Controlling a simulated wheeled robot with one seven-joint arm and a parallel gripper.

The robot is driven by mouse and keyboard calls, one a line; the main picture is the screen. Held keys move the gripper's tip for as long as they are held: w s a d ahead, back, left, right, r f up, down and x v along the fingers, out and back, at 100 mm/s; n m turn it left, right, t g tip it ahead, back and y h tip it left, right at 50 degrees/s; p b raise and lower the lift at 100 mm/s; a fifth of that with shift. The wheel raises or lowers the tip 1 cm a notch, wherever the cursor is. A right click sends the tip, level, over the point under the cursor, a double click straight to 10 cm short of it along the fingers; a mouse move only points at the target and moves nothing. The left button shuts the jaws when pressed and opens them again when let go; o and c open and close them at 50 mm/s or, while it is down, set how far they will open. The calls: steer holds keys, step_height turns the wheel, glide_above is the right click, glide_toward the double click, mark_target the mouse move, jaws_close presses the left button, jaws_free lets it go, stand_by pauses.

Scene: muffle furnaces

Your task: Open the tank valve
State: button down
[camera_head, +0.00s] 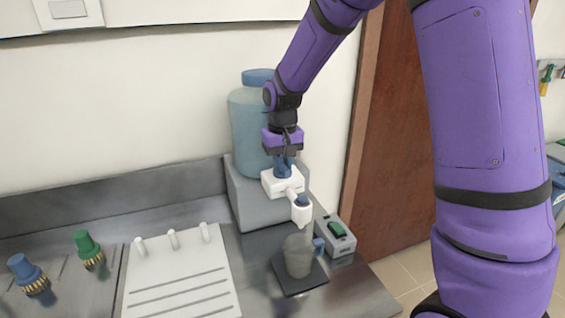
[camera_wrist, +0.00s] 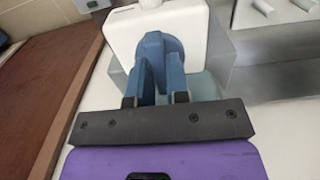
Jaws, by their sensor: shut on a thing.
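A teal water tank (camera_head: 250,122) with a blue lid stands on a grey block at the back of the counter. A white valve body (camera_head: 281,183) with a spout (camera_head: 301,210) sticks out at its front. My gripper (camera_head: 284,158) is above the valve, shut on its blue handle (camera_head: 284,168). In the wrist view, my gripper (camera_wrist: 156,98) has its fingers around the blue handle (camera_wrist: 154,50), with the white valve body (camera_wrist: 190,25) behind it. A grey mug (camera_head: 298,256) stands below the spout on a dark pad (camera_head: 300,275).
A white pegged drying board (camera_head: 178,274) and blue (camera_head: 28,272) and green (camera_head: 88,248) fittings lie to the left. A brown door (camera_head: 393,165) is behind my arm.

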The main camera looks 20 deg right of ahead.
mark_target(284, 164)
stand_by(0.3)
steer(key=c, duration=1.1)
jaws_free()
steer(key=shift+r, duration=0.1)
step_height(284, 164, up, 11)
steer(key=s+d+r+t, duration=0.1)
steer(key=s+d+r, duration=0.1)
steer(key=s+r, duration=0.35)
steer(key=s+d+r+t, duration=0.2)
steer(key=s, duration=0.7)
steer(key=s+d+t, duration=0.2)
steer(key=s, duration=1.3)
steer(key=shift+d+f, duration=0.25)
